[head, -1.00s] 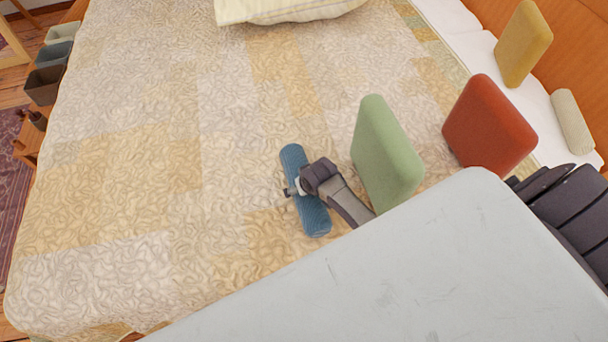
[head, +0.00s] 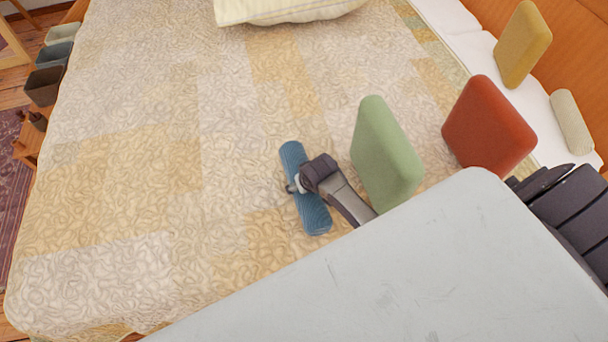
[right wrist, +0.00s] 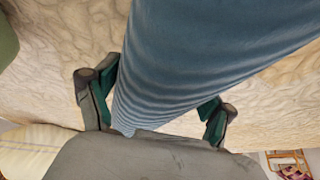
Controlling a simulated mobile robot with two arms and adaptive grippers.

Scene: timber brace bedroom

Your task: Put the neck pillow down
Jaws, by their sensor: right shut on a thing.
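The neck pillow (head: 314,216) is a blue ribbed roll over the quilted bed (head: 110,190), in the middle of the head view. My right gripper (head: 299,184) is shut around its middle. In the right wrist view the neck pillow (right wrist: 200,50) runs between the two green-padded fingers of the right gripper (right wrist: 156,104), one finger on each side. The bed cover lies close behind it; I cannot tell whether the pillow touches the cover. My left gripper is not in view.
A green cushion (head: 385,155) stands just right of my right gripper, with a red cushion (head: 488,125) and a yellow cushion (head: 524,45) beyond. A cream roll (head: 572,122) lies near the headboard. The cover left of the pillow is clear. Bins (head: 46,86) line the left side.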

